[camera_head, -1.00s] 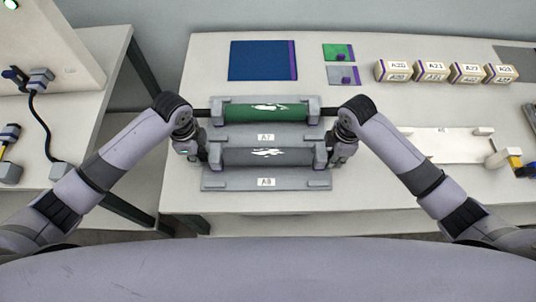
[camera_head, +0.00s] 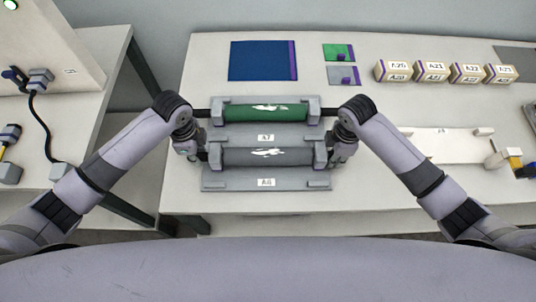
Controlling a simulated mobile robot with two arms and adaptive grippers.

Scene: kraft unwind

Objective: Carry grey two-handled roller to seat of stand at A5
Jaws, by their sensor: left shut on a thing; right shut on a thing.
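The grey roller (camera_head: 267,158) lies across the front grey stand, labelled A6 or A8 (camera_head: 266,182), too small to read surely. It has a white mark on its middle. My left gripper (camera_head: 203,155) is shut on the roller's left handle. My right gripper (camera_head: 334,157) is shut on its right handle. Both fingertips are partly hidden by the wrists. Whether the roller touches its seat I cannot tell. A green roller (camera_head: 266,113) lies in the stand behind, labelled A7 (camera_head: 266,138). No label that I can read as A5 shows.
A long white stand (camera_head: 440,147) with end blocks lies to the right on the white table (camera_head: 400,193); its label is too small to read. Several labelled boxes (camera_head: 430,70) stand at the back right. A blue mat (camera_head: 260,61) lies behind the rollers.

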